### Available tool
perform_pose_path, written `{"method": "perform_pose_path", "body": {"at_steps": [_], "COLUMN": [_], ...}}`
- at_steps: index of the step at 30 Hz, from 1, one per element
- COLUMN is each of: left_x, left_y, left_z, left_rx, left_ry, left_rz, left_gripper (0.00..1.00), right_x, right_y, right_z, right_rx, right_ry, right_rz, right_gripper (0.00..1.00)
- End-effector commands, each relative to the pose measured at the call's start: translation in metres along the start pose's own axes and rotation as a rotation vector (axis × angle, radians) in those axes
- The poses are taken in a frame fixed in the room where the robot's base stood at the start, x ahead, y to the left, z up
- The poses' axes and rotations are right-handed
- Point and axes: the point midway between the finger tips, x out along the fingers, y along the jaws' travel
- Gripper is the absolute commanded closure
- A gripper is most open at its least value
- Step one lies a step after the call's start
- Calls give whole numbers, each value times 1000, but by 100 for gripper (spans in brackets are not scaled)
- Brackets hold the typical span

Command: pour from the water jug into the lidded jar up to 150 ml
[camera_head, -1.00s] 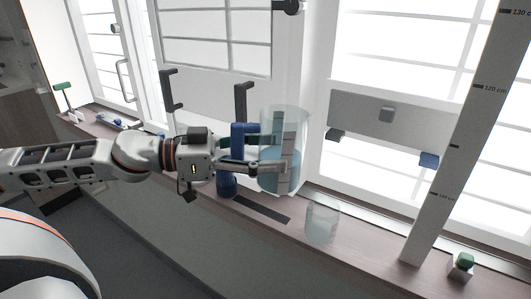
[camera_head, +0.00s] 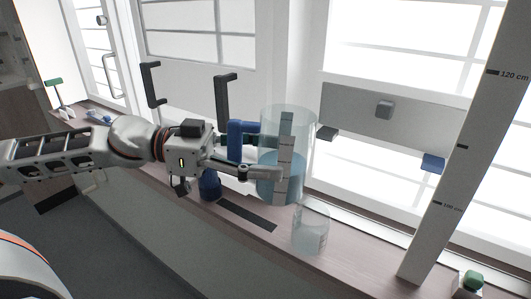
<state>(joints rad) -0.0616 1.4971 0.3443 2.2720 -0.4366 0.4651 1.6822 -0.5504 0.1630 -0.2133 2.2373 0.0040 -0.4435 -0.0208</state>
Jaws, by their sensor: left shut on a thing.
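The water jug (camera_head: 283,160) is a tall clear vessel with bluish water in its lower part and a light vertical strip on its side. My left gripper (camera_head: 262,158) is shut on the jug and holds it from the left, roughly upright. A smaller clear jar (camera_head: 311,232) stands on the sill just right of and below the jug. It looks empty, and I cannot make out a lid on it. My right gripper is not in view.
A blue object (camera_head: 210,185) stands on the sill (camera_head: 352,264) behind my left gripper. A dark strip (camera_head: 247,215) lies left of the jar. A tall graduated post (camera_head: 440,190) and a small green-topped block (camera_head: 470,283) are at the right.

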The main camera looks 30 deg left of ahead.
Motion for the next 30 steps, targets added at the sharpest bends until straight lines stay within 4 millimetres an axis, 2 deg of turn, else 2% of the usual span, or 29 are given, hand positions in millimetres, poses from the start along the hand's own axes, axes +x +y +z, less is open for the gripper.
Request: {"method": "perform_pose_path", "body": {"at_steps": [4, 12, 13, 15, 19, 30], "left_x": [2, -5, -6, -9, -11, -10], "left_y": [2, 4, 4, 4, 2, 2], "left_z": [0, -5, -4, -2, 9, 12], "left_rx": [5, 17, 18, 19, 8, 4], "left_ry": [-4, -104, -124, -172, -226, -224], "left_rz": [14, 15, 15, 15, 15, 16], "left_gripper": [89, 89, 89, 89, 89, 89], "right_x": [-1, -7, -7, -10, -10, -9], "right_y": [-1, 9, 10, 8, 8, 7], "right_z": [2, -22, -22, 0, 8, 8], "right_rx": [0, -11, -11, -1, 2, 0], "right_ry": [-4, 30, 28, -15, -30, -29], "right_rz": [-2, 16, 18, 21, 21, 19], "right_gripper": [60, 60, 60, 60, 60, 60]}}
